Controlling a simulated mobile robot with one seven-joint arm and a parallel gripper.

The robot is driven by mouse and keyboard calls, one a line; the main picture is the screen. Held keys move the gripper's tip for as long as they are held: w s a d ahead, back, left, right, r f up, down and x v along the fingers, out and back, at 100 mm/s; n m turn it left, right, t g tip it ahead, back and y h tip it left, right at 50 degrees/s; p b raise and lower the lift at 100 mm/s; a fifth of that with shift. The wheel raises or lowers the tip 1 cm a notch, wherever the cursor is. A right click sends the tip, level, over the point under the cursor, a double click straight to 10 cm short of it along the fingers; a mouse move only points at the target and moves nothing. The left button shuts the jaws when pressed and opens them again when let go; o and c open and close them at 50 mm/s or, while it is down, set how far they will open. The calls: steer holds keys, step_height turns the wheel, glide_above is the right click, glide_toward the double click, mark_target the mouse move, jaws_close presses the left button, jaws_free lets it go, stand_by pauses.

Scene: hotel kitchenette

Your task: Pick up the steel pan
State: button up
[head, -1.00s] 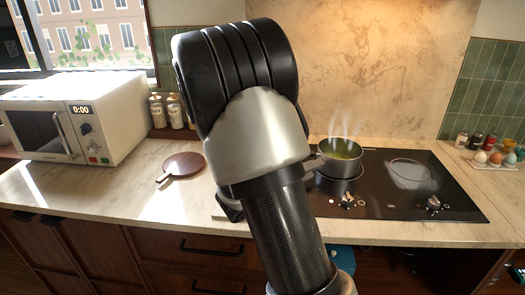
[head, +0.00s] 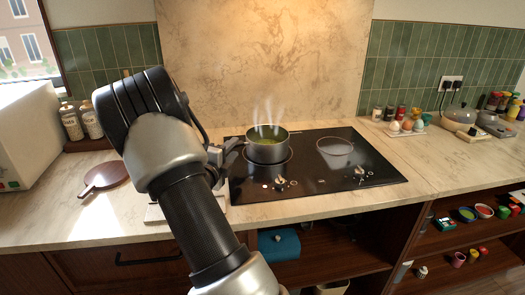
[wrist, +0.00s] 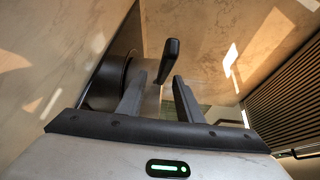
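The steel pan (head: 267,151) stands upright on the left part of the black cooktop (head: 330,185), with green contents and steam rising. Its handle side faces my gripper (head: 226,156), which is just left of the pan at about rim height. In the wrist view, my gripper's two fingers (wrist: 159,82) are apart with a gap between them. A dark bar (wrist: 171,61), seemingly the pan's handle, shows just beyond the fingertips. I cannot tell whether anything touches it. The dark round shape at left in the wrist view is unclear.
A round wooden board (head: 105,175) lies on the counter at left, by the white microwave (head: 25,135) and canisters (head: 82,121). Open shelves lie below.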

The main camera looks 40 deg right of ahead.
mark_target(236, 146)
steer(key=x, duration=0.5)
steer(key=shift+d+b, duration=0.2)
steer(key=shift+b, duration=0.1)
steer(key=shift+r, duration=0.1)
jaws_close()
steer(key=shift+s, duration=0.1)
stand_by(0.9)
steer(key=shift+d+r, duration=0.1)
steer(key=shift+r, duration=0.2)
